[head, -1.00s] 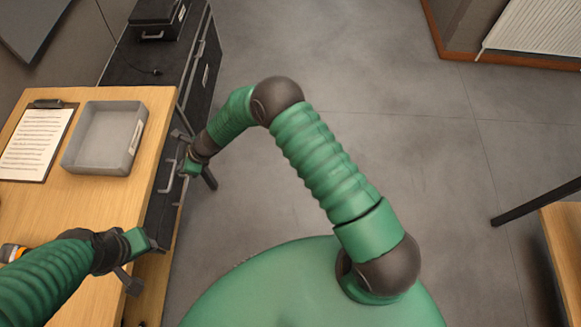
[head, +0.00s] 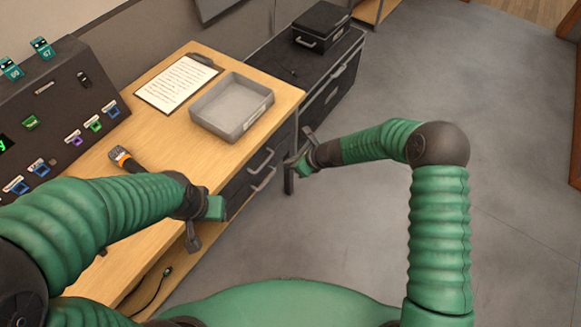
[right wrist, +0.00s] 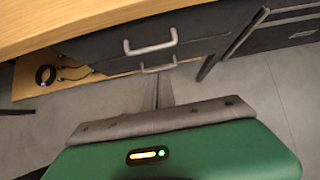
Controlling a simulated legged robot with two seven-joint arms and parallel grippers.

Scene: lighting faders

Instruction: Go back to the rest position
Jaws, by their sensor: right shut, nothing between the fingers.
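My right gripper (head: 301,152) is shut and empty, in the air just off the right end of the wooden desk (head: 285,92). My right arm bends out over the floor at the right of the head view. In the right wrist view, the green gripper body fills the bottom, facing the desk's dark drawers (right wrist: 185,32). My left gripper (head: 207,218) hangs beside the desk's front edge, near the drawers. Its fingers are small and turned away, so I cannot tell whether they are open.
A grey tray (head: 262,112) and a clipboard (head: 178,84) lie on the desk. A dark fader console (head: 55,92) stands at the left, with an orange-and-black tool (head: 124,160) near it. A black case (head: 318,26) sits on a dark cabinet behind. The floor at right is clear.

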